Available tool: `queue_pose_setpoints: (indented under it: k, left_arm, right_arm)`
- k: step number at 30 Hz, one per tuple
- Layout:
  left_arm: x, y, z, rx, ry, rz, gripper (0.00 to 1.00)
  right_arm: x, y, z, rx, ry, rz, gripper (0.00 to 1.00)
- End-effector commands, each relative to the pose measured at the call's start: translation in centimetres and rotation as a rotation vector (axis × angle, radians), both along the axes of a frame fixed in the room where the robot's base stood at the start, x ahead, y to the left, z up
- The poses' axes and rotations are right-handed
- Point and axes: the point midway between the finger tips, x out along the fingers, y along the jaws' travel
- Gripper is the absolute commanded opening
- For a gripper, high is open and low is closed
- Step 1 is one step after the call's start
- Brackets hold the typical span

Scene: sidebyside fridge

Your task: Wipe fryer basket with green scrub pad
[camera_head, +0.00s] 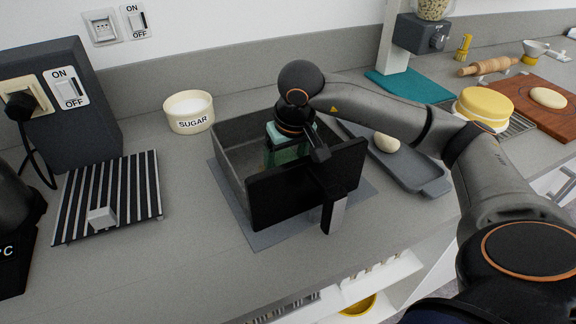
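The fryer basket (232,178) is a grey open box with a black front panel (290,188) and a handle (334,214). It sits on a grey mat on the counter. My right gripper (291,142) reaches down into the basket from above. The green scrub pad (274,145) is at its fingers, inside the basket, and appears gripped. The front panel hides the pad's lower part, so I cannot tell whether it touches the basket floor. My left gripper is out of view.
A sugar bowl (189,112) stands behind left of the basket. A striped rack (112,196) lies to the left. A grey tray (412,172) with a pale dough ball (386,143) is close on the right. Bare counter lies in front left.

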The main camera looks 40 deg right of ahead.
Motion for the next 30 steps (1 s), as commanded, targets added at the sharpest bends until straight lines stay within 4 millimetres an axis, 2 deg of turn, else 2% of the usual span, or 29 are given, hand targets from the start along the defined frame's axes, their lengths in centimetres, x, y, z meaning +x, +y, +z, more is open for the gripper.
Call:
queue_pose_setpoints:
  k: [15, 30]
  left_arm:
    - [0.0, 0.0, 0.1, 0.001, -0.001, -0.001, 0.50]
    - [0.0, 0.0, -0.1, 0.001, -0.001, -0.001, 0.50]
  right_arm:
    - [3.7, -0.7, -0.1, -0.001, -0.001, -0.002, 0.14]
    - [3.3, -2.7, 0.2, -0.003, 0.001, -0.001, 0.14]
